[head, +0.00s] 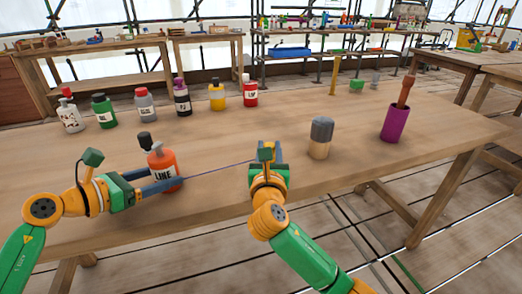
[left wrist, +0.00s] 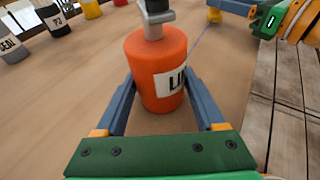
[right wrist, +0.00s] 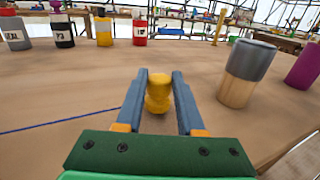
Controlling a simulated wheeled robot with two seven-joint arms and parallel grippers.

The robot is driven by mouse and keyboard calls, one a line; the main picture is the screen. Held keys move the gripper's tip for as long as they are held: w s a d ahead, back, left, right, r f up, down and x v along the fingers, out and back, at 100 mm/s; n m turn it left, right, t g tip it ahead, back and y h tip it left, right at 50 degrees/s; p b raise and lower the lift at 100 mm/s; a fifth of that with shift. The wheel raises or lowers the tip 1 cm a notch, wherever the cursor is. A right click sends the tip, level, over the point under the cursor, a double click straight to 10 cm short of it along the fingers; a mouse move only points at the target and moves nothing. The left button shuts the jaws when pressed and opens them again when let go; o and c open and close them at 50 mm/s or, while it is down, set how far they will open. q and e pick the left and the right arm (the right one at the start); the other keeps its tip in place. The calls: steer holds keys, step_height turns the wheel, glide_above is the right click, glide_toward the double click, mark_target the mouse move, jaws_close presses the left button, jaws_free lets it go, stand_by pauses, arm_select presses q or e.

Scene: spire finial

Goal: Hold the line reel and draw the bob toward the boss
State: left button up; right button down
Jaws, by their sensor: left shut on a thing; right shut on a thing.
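The line reel (head: 162,166) is an orange cylinder with a white "LINE" label and a grey and black top. My left gripper (head: 160,183) is shut around its lower body; the left wrist view shows the reel (left wrist: 158,62) upright between the fingers. The bob (right wrist: 158,92) is a small yellow knobbed piece. My right gripper (right wrist: 160,85) is shut on it, above the table. A thin blue line (head: 215,170) runs from the reel to the bob. The likely boss (head: 320,137), a wooden cylinder with a grey top, stands to the right of my right gripper, apart from it.
A purple cup (head: 394,124) holding a brown-handled tool stands further right. Several labelled bottles, including a red one (head: 250,94), line the back left of the wooden table (head: 330,188). The table between the right gripper and the wooden cylinder is clear.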

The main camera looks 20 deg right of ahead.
steer(key=shift+d, duration=2)
steer(key=shift+a, duration=0.2)
steer(key=shift+a+f, duration=0.15)
steer(key=shift+a, duration=0.3)
steer(key=shift+f, duration=0.4)
steer(key=shift+c, duration=2.2)
jaws_free()
